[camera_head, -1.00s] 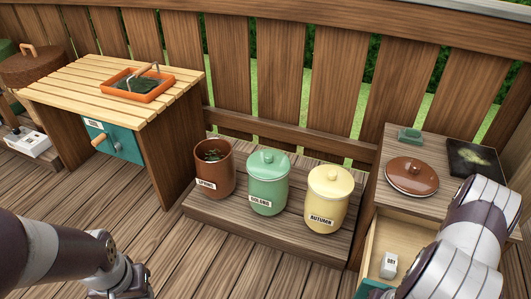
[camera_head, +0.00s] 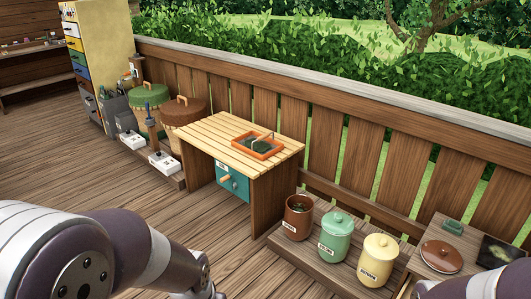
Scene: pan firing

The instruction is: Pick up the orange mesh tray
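The orange tray (camera_head: 237,148) lies on the slatted wooden table (camera_head: 212,138) near the middle of the view. It has an orange rim, a dark green inside and a metal handle-like piece standing over it. Neither arm touches it. My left arm comes in from the lower left, and its gripper is not visible. Part of my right arm shows at the lower right corner, with its gripper out of view.
A brown canister (camera_head: 298,221), a green jar (camera_head: 335,238) and a yellow jar (camera_head: 380,261) stand on a low platform. Lidded baskets stand left of the table. Deck floor in front is clear.

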